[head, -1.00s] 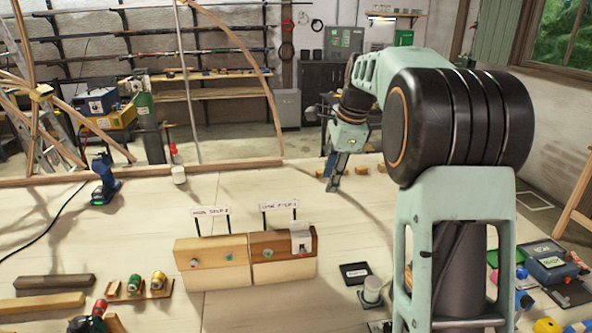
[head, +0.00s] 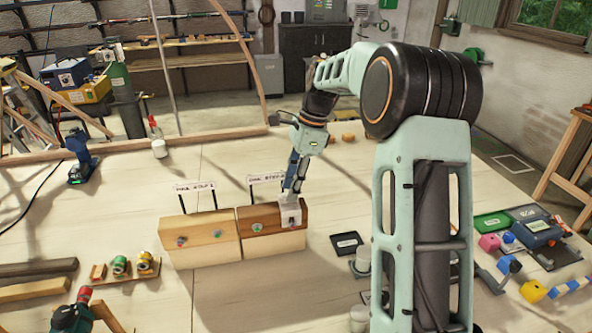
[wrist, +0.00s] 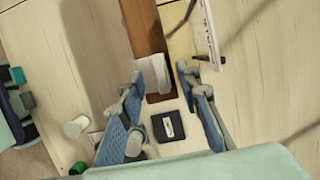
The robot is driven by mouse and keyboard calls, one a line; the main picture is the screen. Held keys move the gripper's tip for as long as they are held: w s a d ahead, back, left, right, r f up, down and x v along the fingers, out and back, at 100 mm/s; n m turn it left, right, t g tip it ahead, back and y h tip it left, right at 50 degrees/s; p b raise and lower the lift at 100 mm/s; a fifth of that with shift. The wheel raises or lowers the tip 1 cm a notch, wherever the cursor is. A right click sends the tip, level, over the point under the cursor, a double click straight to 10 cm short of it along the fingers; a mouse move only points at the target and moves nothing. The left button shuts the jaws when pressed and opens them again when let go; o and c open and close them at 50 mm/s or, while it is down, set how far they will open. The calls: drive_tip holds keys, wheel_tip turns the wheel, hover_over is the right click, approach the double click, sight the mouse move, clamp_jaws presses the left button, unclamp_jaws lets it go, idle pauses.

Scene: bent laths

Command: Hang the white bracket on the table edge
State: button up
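The white bracket (head: 290,211) sits over the top and front of the right end of the darker wooden block (head: 268,230), which stands on the pale wooden table (head: 110,205). My gripper (head: 294,188) is just above the bracket, pointing down. In the wrist view the bracket (wrist: 153,75) lies near my fingertips, on the block's brown top (wrist: 143,30). The two blue fingers (wrist: 162,80) are spread apart, one to each side of it, with no clear contact. In the head view the fingers partly hide the bracket's top.
A lighter block (head: 205,237) stands beside the darker one. Small signs on dark posts (head: 266,178) rise behind the blocks. A black tray (head: 346,243) and pale cylinders (head: 362,262) are to the right. Several wooden bars lie at the left front.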

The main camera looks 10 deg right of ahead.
drive_tip(key=shift+x, duration=0.8)
drive_tip(key=shift+c, duration=0.4)
clamp_jaws()
drive_tip(key=shift+s+r, duration=0.15)
drive_tip(key=shift+r, duration=0.05)
drive_tip(key=shift+r+p, duration=3.1)
drive_tip(key=shift+p, duration=0.05)
drive_tip(key=shift+f, duration=0.1)
